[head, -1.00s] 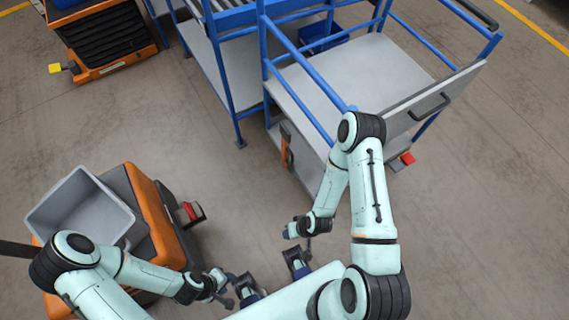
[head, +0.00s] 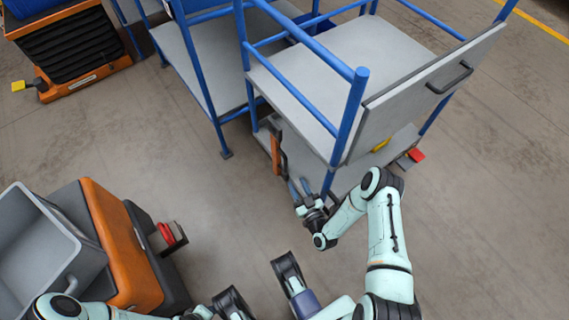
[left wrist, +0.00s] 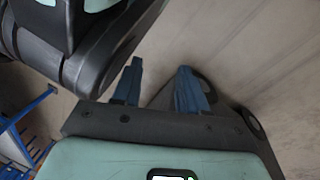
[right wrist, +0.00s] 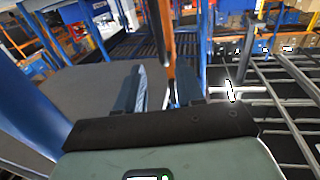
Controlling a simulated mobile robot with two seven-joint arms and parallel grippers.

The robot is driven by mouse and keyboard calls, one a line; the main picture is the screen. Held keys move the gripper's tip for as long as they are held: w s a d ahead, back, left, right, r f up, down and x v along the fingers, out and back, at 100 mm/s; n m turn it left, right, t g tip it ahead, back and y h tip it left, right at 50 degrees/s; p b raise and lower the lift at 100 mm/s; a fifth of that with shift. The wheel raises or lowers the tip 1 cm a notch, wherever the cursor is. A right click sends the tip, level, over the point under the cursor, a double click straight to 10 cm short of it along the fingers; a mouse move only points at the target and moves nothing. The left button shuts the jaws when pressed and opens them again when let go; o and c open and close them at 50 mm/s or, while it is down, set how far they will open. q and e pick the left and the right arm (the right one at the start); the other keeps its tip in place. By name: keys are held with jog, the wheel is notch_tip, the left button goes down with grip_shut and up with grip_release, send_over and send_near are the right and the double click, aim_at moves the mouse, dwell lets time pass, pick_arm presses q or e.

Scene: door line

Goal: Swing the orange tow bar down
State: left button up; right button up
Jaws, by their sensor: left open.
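The orange tow bar (head: 276,154) stands upright at the near end of the blue-framed cart (head: 330,62), low beside its lower shelf. My right gripper (head: 299,188) is just below and right of the bar in the head view, apart from it. In the right wrist view the right gripper's fingers (right wrist: 162,90) are open, with a strip of orange (right wrist: 171,73) showing in the gap, seemingly beyond the fingertips. My left gripper (left wrist: 161,85) is open and empty over bare floor in the left wrist view.
A second blue-framed cart (head: 190,62) stands left of the first. An orange and black vehicle (head: 122,240) with a grey bin (head: 40,250) is at lower left. Another orange vehicle (head: 68,60) is at upper left. The floor between is clear.

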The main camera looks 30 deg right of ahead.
aim_at(286, 165)
jog(key=w+b, duration=0.1)
jog(key=w, duration=0.2)
jog(key=w+b, duration=0.1)
jog(key=w, duration=0.2)
jog(key=w+d+b, duration=0.1)
jog(key=w, duration=0.2)
jog(key=shift+w, duration=0.4)
pick_arm(q)
jog(key=s+f+g, duration=0.2)
jog(key=s+f, duration=0.2)
jog(key=s, duration=0.3)
jog(key=shift+a, duration=0.4)
pick_arm(e)
jog(key=shift+w+d, duration=0.15)
jog(key=shift+w, duration=0.45)
grip_shut()
